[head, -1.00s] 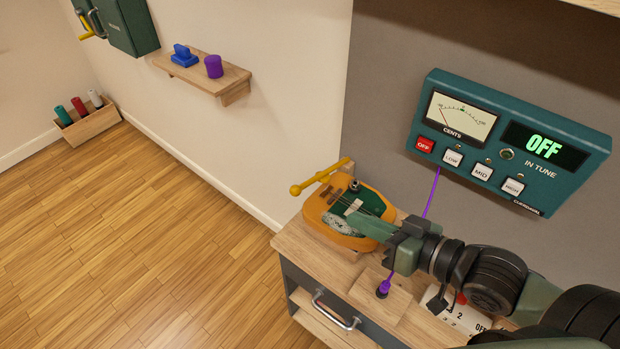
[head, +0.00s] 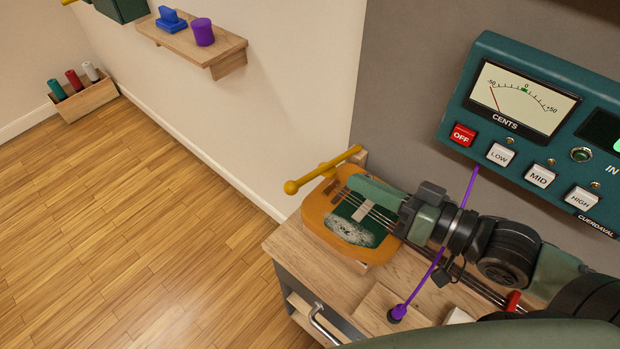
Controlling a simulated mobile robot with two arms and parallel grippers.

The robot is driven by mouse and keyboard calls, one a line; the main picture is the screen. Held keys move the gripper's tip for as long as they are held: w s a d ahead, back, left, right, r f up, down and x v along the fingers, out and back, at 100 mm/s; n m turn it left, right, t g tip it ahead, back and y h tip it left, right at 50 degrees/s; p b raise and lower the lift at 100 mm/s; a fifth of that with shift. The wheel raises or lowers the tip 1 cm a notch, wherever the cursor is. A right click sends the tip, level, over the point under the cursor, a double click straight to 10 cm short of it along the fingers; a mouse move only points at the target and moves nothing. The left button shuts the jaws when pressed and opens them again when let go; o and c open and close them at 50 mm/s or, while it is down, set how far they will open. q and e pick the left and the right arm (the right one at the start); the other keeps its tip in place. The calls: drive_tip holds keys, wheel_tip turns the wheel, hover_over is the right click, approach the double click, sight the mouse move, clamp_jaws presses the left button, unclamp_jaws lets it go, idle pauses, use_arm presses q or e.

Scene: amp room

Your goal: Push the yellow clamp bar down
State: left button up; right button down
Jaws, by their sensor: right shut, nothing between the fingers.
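The yellow clamp bar (head: 328,169) stands raised at the back left of the orange stringed instrument (head: 318,220). The fingers and wrist hide part of the strings and neck. My left gripper is not in view.
The instrument lies on a wooden cabinet top (head: 290,247) with a metal drawer handle (head: 325,325). A purple cord (head: 432,268) runs up to the green tuner box (head: 520,120), passing close to my right wrist.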

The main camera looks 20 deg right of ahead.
drive_tip(key=w+a+f+p, duration=0.1)
drive_tip(key=w+a+f, duration=0.3)
drive_tip(key=w+a, duration=0.2)
drive_tip(key=shift+w+a+f+p, duration=0.15)
drive_tip(key=shift+w+a+p, duration=0.2)
drive_tip(key=shift+a, duration=0.65)
wheel_tip(320, 180, down, 9)
drive_tip(key=s+a+n+b, duration=0.1)
drive_tip(key=a+n+b, duration=0.1)
drive_tip(key=n, duration=0.1)
drive_tip(key=shift+s+n+h+b, duration=0.3)
drive_tip(key=shift+s+n, duration=0.1)
